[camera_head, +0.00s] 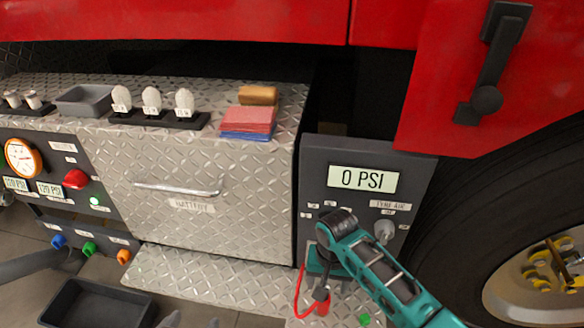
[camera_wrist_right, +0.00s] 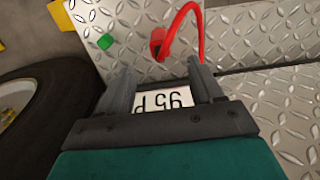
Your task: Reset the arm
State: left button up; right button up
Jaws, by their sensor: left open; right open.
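My right arm (camera_head: 375,265), teal and dark grey, reaches in from the lower right in the head view and bends down in front of the tyre-air panel (camera_head: 340,155). Its fingers are hidden there. In the right wrist view my right gripper (camera_wrist_right: 162,68) is open, with two grey fingers apart. A white display reading "95 P" upside down (camera_wrist_right: 165,102) shows between them; I cannot tell whether they touch it. A red hose (camera_wrist_right: 185,12) loops just beyond the fingertips. Only grey tips of my left gripper (camera_head: 192,321) show at the bottom edge; it is open.
A diamond-plate battery box (camera_head: 200,215) carries a grey tray (camera_head: 85,100), white bulbs (camera_head: 152,98) and folded cloths (camera_head: 247,120). A black bin (camera_head: 100,302) stands at lower left. A gauge panel (camera_head: 45,150) is at left, a large tyre (camera_head: 470,220) at right.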

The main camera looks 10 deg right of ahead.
jog(key=shift+s+a+p, duration=0.1)
jog(key=shift+s+p, duration=0.15)
jog(key=shift+p, duration=0.1)
pick_arm(q)
jog(key=s+a+r+y+p, duration=0.1)
jog(key=a+r+p, duration=0.2)
jog(key=r+p, duration=0.4)
jog(key=p, duration=0.3)
jog(key=shift+s, duration=0.2)
pick_arm(e)
jog(key=s+d+r+n+t+y, duration=0.1)
jog(key=s+d+r+n+t, duration=0.1)
jog(key=s+r+t, duration=0.3)
jog(key=s+d+r+n+t+y, duration=0.1)
jog(key=s+d+r+n+t, duration=0.2)
jog(key=s+r+t, duration=0.2)
notch_tip(320, 180, up, 4)
jog(key=shift+s+d+f+n+t, duration=0.2)
jog(key=shift+s+d+n+t, duration=0.1)
jog(key=shift+s+n+t, duration=0.1)
